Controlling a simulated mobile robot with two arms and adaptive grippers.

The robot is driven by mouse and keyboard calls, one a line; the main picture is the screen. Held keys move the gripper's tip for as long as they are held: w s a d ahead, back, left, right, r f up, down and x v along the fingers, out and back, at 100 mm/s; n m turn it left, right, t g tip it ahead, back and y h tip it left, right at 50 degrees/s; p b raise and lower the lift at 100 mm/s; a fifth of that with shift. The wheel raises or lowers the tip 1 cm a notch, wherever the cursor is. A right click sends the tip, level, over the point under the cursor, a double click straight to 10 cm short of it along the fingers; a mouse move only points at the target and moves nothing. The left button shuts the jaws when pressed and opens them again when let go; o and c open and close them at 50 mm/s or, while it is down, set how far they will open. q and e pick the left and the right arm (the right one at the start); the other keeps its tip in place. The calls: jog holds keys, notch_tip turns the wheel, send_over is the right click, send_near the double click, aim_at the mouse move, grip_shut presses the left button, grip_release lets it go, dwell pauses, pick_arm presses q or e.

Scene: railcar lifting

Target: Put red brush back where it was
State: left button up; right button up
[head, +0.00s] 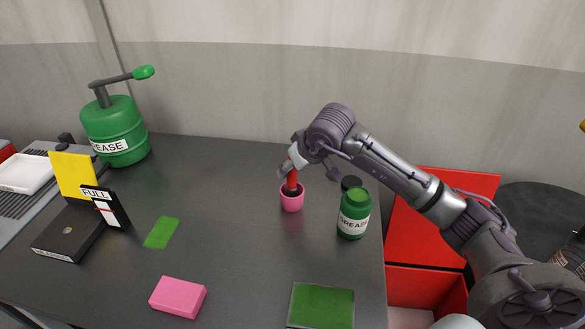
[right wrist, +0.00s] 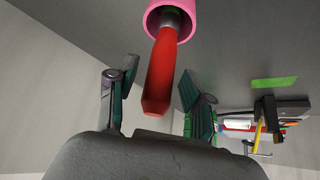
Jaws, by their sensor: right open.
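The red brush (head: 292,178) stands in a small pink cup (head: 291,201) on the dark table, its handle pointing up. In the right wrist view the red handle (right wrist: 164,75) reaches out of the pink cup (right wrist: 152,20). My right gripper (head: 287,168) is at the top of the handle. In the right wrist view its fingers (right wrist: 158,76) are spread on either side of the handle, with gaps showing. The brush's lower end is hidden inside the cup. My left gripper is not in view.
A green grease jar (head: 353,214) stands right of the cup, beneath my right arm. A large green grease can (head: 113,130) is at back left. A pink block (head: 178,297) and green mat (head: 321,306) lie in front. A red box (head: 425,282) is beyond the table's right edge.

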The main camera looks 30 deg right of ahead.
jog(key=b+v, duration=0.1)
jog(key=v, duration=1)
jog(key=shift+r+b, duration=0.15)
jog(key=shift+b, duration=0.15)
jog(key=shift+d, duration=0.1)
